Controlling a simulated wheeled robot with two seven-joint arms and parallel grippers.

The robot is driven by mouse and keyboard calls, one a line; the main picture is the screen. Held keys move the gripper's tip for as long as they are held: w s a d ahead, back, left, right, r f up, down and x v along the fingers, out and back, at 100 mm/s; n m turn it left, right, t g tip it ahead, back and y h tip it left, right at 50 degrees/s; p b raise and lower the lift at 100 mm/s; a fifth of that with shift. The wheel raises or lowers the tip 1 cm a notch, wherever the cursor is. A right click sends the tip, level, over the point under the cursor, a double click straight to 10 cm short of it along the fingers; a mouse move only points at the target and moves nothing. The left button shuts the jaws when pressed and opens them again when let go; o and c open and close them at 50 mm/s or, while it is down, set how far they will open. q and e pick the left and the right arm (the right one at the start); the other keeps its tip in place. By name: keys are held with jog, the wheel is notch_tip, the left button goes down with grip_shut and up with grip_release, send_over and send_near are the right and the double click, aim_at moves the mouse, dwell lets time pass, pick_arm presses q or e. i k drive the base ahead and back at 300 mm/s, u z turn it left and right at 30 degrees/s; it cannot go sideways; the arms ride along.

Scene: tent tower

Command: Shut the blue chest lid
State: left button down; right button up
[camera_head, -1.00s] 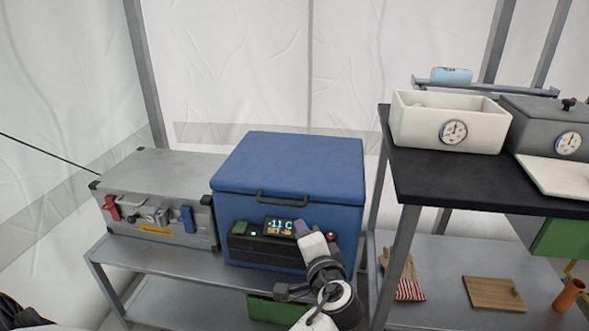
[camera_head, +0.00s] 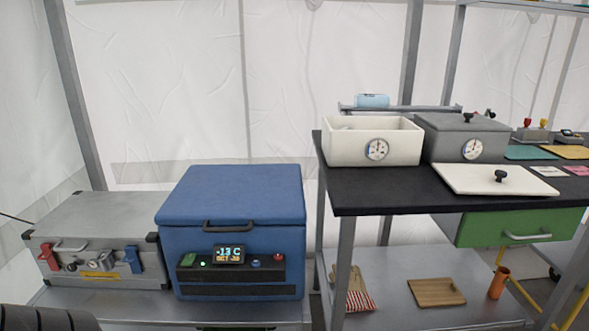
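The blue chest (camera_head: 240,240) stands on a grey metal shelf, left of centre. Its blue lid (camera_head: 235,193) lies flat on the body, with no gap visible along its front edge. A dark handle (camera_head: 227,225) sits at the lid's front. The front panel has a lit display (camera_head: 229,254) reading about -13 C, a green light and buttons. Neither of my grippers shows in the head view.
A grey metal case (camera_head: 95,245) stands left of the chest. To the right, a black-topped table (camera_head: 400,190) carries a white open box (camera_head: 372,142), a grey lidded box (camera_head: 465,140) and a white lid (camera_head: 495,180). A green drawer (camera_head: 520,228) hangs below.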

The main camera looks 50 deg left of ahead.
aim_at(250, 196)
jog(key=z, duration=0.05)
jog(key=i, duration=1.35)
jog(key=u, duration=2.45)
